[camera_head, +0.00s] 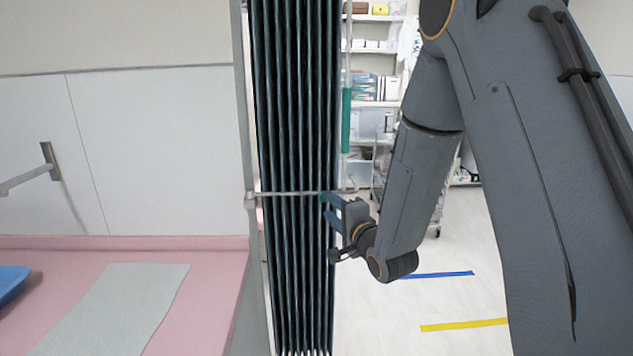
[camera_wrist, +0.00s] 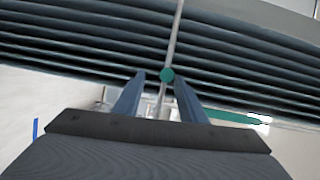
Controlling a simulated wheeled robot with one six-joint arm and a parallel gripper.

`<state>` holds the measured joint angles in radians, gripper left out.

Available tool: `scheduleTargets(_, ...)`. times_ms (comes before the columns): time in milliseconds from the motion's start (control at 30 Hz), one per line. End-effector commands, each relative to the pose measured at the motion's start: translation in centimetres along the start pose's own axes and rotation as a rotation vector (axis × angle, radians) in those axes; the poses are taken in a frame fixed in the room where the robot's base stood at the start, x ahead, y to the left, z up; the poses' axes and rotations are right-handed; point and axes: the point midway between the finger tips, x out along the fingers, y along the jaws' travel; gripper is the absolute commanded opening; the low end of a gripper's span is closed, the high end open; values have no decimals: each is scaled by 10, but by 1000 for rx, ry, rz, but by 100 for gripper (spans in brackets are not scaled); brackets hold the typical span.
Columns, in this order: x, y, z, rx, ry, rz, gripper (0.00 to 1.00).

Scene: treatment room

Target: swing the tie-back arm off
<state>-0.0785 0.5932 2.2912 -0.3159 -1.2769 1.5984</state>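The tie-back arm (camera_head: 285,194) is a thin grey bar lying level across the front of the dark folded curtain (camera_head: 290,100). Its left end meets a pivot (camera_head: 250,200) on the grey post. My gripper (camera_head: 326,207) is at the bar's right part, in front of the curtain's right edge.
A teal grip (camera_head: 346,120) hangs on a thin rod right of the curtain; a teal strip also shows in the wrist view (camera_wrist: 235,117). A pink couch (camera_head: 210,310) with a grey sheet is at left. Shelves (camera_head: 375,60) stand behind. Floor at right is open, with blue and yellow tape.

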Motion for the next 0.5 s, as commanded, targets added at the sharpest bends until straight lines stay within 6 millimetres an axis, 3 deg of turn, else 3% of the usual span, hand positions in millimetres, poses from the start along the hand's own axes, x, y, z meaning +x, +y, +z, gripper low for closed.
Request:
scheduleTargets(267, 13, -11, 4, 54, -15, -51, 37)
scheduleTargets(500, 50, -13, 4, 52, -14, -50, 37)
